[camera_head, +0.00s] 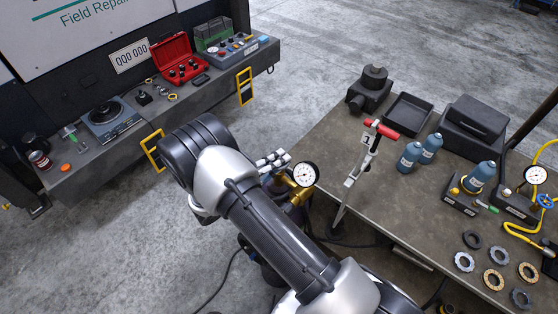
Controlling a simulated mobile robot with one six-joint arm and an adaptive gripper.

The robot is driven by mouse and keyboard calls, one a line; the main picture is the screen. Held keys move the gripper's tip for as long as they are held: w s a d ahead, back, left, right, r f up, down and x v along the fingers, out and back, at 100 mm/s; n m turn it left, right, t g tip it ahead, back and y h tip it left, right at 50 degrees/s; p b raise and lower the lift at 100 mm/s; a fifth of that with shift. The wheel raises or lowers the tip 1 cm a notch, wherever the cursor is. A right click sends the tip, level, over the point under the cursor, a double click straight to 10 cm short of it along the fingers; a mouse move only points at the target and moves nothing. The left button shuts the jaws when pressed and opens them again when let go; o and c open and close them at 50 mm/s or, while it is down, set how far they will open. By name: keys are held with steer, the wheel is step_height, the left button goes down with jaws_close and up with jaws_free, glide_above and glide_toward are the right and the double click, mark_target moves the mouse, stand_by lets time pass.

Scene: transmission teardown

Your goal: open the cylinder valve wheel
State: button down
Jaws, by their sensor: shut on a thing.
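My gripper (273,161) is at the top of a dark gas cylinder (262,247) that stands on the floor beside the workbench. Its light metal fingers show just left of the round white pressure gauge (304,174). The fingers are shut at the cylinder's valve, where the valve wheel sits. The wheel itself is mostly hidden behind my gripper and arm. A brass regulator (298,194) sits below the gauge. My arm covers much of the cylinder.
The workbench (345,135) on the right holds a red-handled tool stand (381,128), blue bottles (411,155), a black tray (408,113) and several rings. A second gauge (536,174) and blue wheel (545,200) are at far right. A truck-side shelf (210,95) is at upper left.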

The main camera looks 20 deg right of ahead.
steer(key=n+t+y+b, duration=0.1)
steer(key=t, duration=0.1)
steer(key=n+t+y, duration=0.2)
steer(key=shift+f+n+t+b, duration=0.15)
steer(key=shift+n+t+b, duration=0.15)
steer(key=shift+b, duration=0.05)
steer(key=n+t+y+b, duration=0.1)
steer(key=y, duration=0.1)
steer(key=n+t+y+b, duration=0.1)
steer(key=n+t+y, duration=0.1)
steer(key=shift+d+n+t+y, duration=0.15)
steer(key=shift+n+t+y, duration=0.15)
steer(key=n+t+y+b, duration=0.1)
steer(key=n+y, duration=0.1)
steer(key=y, duration=0.1)
steer(key=shift+n+t+y, duration=0.5)
steer(key=shift+n+y, duration=0.4)
steer(key=shift+y, duration=0.6)
steer(key=shift+n+y, duration=0.3)
steer(key=c, duration=1.7)
jaws_free()
steer(key=shift+o, duration=0.2)
steer(key=shift+a+m+h, duration=0.25)
steer(key=shift+m+h, duration=0.15)
steer(key=shift+h, duration=0.2)
